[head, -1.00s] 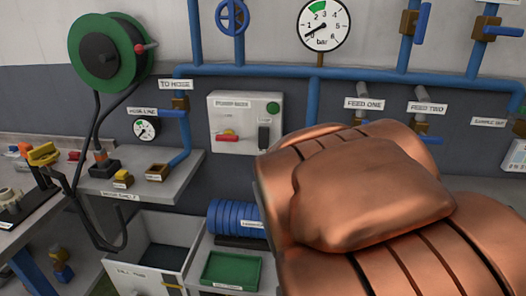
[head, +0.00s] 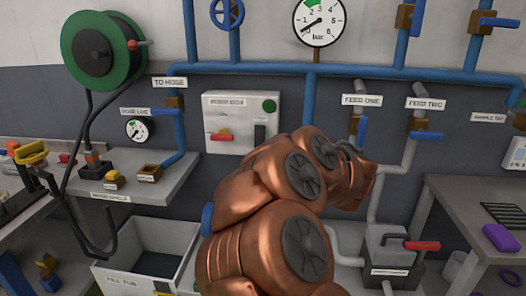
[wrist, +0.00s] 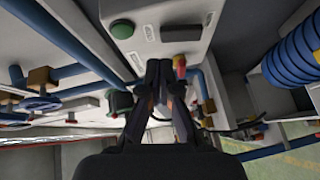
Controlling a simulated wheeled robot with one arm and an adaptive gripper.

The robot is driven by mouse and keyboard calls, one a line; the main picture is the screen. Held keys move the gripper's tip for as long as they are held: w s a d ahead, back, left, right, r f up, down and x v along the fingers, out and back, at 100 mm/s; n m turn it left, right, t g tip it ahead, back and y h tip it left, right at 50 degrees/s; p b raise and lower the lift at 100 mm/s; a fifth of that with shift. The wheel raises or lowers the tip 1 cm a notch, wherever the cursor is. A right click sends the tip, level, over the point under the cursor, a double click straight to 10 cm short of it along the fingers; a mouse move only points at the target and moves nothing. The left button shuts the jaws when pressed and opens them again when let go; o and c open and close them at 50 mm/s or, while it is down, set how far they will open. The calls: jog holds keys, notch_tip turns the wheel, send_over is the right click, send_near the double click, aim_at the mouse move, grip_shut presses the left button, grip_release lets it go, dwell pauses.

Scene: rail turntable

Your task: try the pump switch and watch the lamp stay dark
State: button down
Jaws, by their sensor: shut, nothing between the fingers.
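The white switch box (head: 213,110) hangs on the wall below the blue pipe. It carries a round green lamp (head: 269,105), a dark switch (head: 260,132) and a red-handled lever (head: 219,137). The lamp is dull green and looks unlit. In the wrist view the lamp (wrist: 121,28), dark switch (wrist: 181,33) and red handle (wrist: 180,66) show near my gripper (wrist: 160,68). My gripper is shut and empty, its tips just off the box face near the dark switch. I cannot tell if they touch it. In the head view my arm hides the gripper.
A grey pump unit (head: 388,245) with a red lever (head: 422,245) stands low right. The hose reel (head: 100,50) hangs at upper left. A pressure gauge (head: 319,20) and the feed valves (head: 361,130) are on the wall. A grey tub (head: 120,280) stands below.

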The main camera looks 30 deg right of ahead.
jog(key=a+f+n+y, duration=0.1)
jog(key=f+n+y, duration=0.1)
jog(key=f, duration=0.1)
jog(key=a+f+n+y, duration=0.1)
jog(key=y, duration=0.1)
jog(key=shift+s+a+f+b, duration=0.3)
jog(key=shift+s+a+b, duration=0.05)
jog(key=shift+b, duration=0.05)
jog(key=p, duration=0.1)
send_near(256, 143)
jog(key=w+a, duration=0.3)
jog(key=w, duration=0.1)
jog(key=shift+w+d+f, duration=0.15)
jog(key=shift+w+d, duration=0.35)
jog(key=shift+d, duration=0.1)
jog(key=shift+w+d+f, duration=0.2)
jog(key=shift+w+d, duration=0.35)
jog(key=shift+d, duration=0.05)
